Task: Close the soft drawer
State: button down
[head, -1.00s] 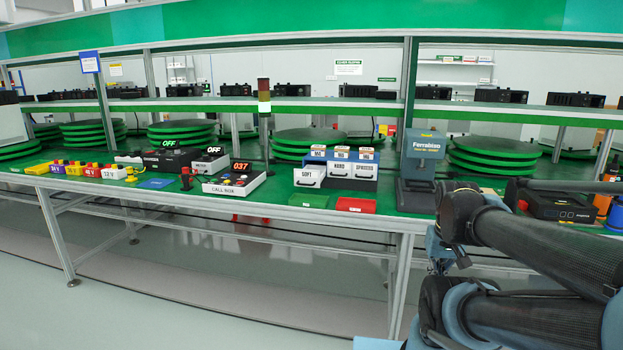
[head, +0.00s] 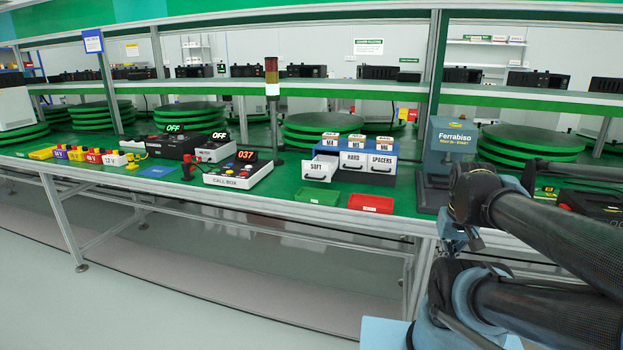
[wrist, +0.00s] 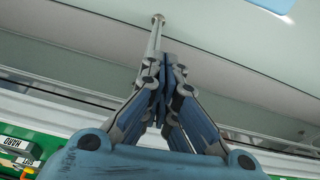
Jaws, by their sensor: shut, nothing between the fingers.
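The soft drawer (head: 316,169), white with a dark handle and the label SOFT, stands pulled out of the left end of a blue drawer unit (head: 392,151) on the green bench. The hard drawer (head: 353,163) and the spacers drawer (head: 382,165) beside it sit flush. In the wrist view my gripper (wrist: 163,68) is shut and empty, away from the drawer, with a metal post and the floor beyond it.
A green tray (head: 318,197) and a red tray (head: 370,203) lie in front of the drawer unit. The grey Ferrabiso machine (head: 446,160) stands to its right. A call box (head: 238,174) stands to its left. Open floor lies before the bench.

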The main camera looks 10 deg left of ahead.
aim_at(322, 165)
jog(key=w+a+r+n, duration=1.3)
jog(key=a+r+n, duration=0.15)
jog(key=n, duration=0.35)
jog(key=w+a+r+n+t, duration=0.1)
jog(key=a+r+n, duration=0.2)
jog(key=a+n, duration=0.8)
jog(key=w+a+r+n, duration=0.25)
jog(key=a+n, duration=0.35)
jog(key=a, duration=1)
jog(key=shift+w+d+f, duration=0.1)
jog(key=shift+w+f, duration=0.9)
jog(key=shift+f, duration=0.65)
jog(key=shift+w+d+f, duration=0.1)
jog(key=shift+w+f, duration=0.95)
jog(key=shift+f, duration=0.65)
jog(key=shift+w+f, duration=1)
jog(key=shift+f, duration=0.65)
jog(key=shift+a, duration=0.1)
